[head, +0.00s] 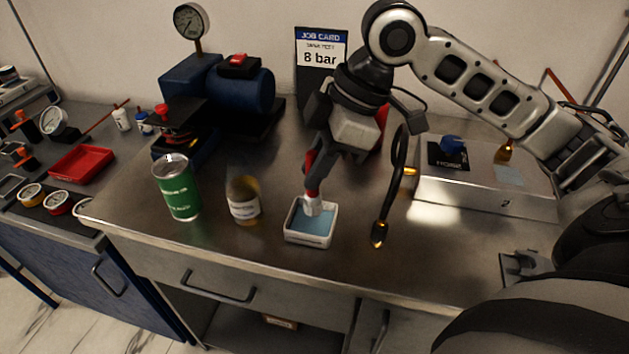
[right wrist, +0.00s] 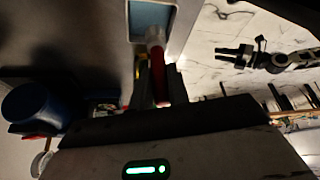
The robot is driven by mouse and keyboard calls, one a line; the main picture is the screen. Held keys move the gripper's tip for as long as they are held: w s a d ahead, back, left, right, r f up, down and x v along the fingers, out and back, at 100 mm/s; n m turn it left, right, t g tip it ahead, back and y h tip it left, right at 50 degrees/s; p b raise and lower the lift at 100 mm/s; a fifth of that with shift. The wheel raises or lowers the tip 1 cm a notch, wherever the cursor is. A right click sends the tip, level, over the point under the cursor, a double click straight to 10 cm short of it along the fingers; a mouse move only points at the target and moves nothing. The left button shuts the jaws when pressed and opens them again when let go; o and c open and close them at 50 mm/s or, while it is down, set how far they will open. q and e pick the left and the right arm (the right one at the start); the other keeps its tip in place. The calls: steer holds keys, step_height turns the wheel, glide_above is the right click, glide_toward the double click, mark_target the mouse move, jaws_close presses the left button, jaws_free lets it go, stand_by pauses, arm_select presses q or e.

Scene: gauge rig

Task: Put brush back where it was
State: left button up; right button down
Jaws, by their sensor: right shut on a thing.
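My right gripper (head: 322,165) is shut on the brush (head: 312,190), which has a red handle and a pale head. The brush points down, its head inside or just over a small white tray (head: 289,238) with a light blue inside; I cannot tell if it touches the bottom. In the right wrist view the red handle (right wrist: 160,80) runs between the dark fingers (right wrist: 165,88) towards the tray (right wrist: 183,25). A black gripper, seemingly my left (right wrist: 240,56), shows over the floor in that view; its jaw opening is unclear. The left gripper is not in the head view.
A green can (head: 178,190) and a labelled amber jar (head: 243,203) stand left of the tray. A dark cable with a brass end (head: 378,238) hangs to its right. Behind are a blue pump (head: 245,88), a job card (head: 320,60) and a metal box (head: 480,190). The front bench edge is clear.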

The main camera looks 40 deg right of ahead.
steer(key=f, duration=0.4)
steer(key=shift+w+b, duration=0.3)
steer(key=shift+b, duration=0.05)
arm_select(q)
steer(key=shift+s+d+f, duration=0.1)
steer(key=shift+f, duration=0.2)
arm_select(e)
steer(key=c, duration=1.3)
jaws_free()
steer(key=shift+c, duration=0.2)
arm_select(q)
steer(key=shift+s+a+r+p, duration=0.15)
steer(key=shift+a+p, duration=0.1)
steer(key=shift+p, duration=0.6)
arm_select(e)
steer(key=v, duration=1.2)
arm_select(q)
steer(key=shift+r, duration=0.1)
arm_select(e)
steer(key=shift+r, duration=0.1)
